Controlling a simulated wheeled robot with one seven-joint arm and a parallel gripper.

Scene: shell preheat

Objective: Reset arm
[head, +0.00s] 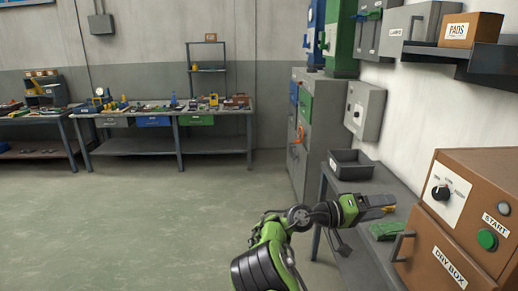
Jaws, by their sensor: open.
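My green and black arm reaches up from the bottom of the head view. My gripper (388,204) points right, over the grey side bench (348,262). Its jaws are small in this view and nothing shows between them. It is to the left of the brown dry box (450,235), apart from it as far as I can tell. A green item (387,230) lies on the bench just below the gripper. The dry box door looks shut, with its handle on the left.
A dark open bin (350,165) stands on the bench behind the gripper. A grey wall box (364,109) and a shelf with a PADS carton (470,30) are above. Workbenches (160,112) with tools line the back wall. The floor (130,225) at left is clear.

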